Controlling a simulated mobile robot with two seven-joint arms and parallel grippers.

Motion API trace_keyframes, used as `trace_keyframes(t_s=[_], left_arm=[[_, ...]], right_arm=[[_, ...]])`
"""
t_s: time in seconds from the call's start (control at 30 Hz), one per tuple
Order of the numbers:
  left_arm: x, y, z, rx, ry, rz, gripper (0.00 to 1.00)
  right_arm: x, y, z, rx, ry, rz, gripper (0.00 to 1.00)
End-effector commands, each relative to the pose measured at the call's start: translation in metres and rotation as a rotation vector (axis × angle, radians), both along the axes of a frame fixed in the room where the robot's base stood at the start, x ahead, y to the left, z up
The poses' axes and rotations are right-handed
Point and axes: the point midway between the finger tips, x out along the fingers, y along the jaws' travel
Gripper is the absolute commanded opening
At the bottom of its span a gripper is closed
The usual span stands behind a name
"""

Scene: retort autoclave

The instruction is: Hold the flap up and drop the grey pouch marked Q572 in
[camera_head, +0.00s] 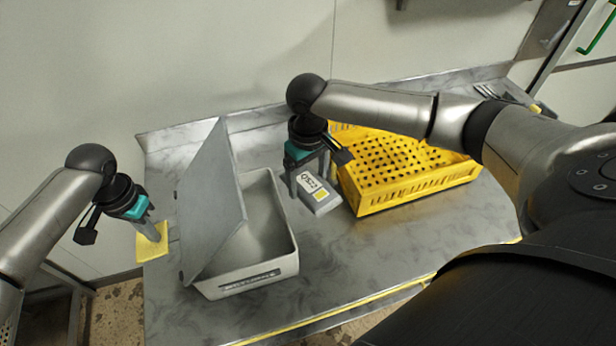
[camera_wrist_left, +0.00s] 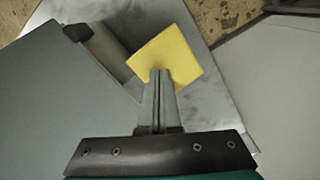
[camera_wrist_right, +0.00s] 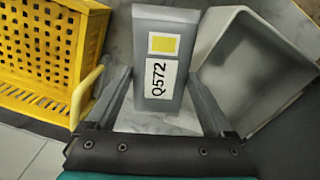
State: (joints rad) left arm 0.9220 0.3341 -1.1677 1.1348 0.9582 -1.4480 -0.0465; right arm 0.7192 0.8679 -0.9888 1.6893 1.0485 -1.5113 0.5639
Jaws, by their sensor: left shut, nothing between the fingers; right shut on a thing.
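The grey pouch marked Q572 (camera_head: 321,203) has a white label and a yellow square; it shows upright in the right wrist view (camera_wrist_right: 146,103). My right gripper (camera_head: 312,168) is shut on it and holds it between the bin and the yellow crate. The light grey bin (camera_head: 252,285) stands open on the counter. Its grey flap (camera_head: 208,195) stands raised and slanted at the bin's left side. My left gripper (camera_head: 148,230) is shut and empty, left of the flap, with its tips over a yellow square (camera_wrist_left: 178,50). I cannot tell whether it touches the flap.
A yellow perforated crate (camera_head: 390,205) stands right of the pouch; it also shows in the right wrist view (camera_wrist_right: 35,50). The marbled counter (camera_head: 370,255) is clear in front. A pale wall (camera_head: 230,60) rises behind.

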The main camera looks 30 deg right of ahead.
Motion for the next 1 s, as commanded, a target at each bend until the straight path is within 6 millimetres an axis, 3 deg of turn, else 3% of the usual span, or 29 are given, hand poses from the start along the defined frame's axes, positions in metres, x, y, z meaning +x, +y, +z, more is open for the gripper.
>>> trace_keyframes(t_s=[1.0], left_arm=[[0.0, 0.001, -0.026, 0.003, 0.0, 0.001, 0.0]], right_arm=[[0.001, 0.005, 0.0, 0.001, -0.001, 0.001, 0.23]])
